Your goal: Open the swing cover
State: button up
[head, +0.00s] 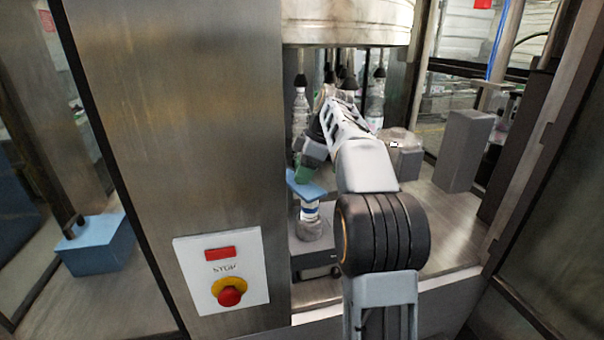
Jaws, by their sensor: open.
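My arm reaches away from me into the machine opening, and my gripper (308,168) points down and left at its far end. It is open; its fingertips are small and partly hidden by my arm. A flat blue piece (306,186) lies right at the gripper, above a clear bottle (310,222); I cannot tell whether they touch. Glazed panels in dark frames stand at the left and at the right (545,240). I cannot tell which part is the swing cover, or whether it is open.
A steel column (180,90) with a red stop button (229,296) stands left of my arm. Bottles (300,108) hang under a large steel drum (345,20). A grey block (463,150) stands on the right deck. A blue box (97,245) is at the left.

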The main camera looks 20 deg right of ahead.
jog(key=shift+f, duration=0.2)
jog(key=shift+c, duration=0.3)
grip_shut()
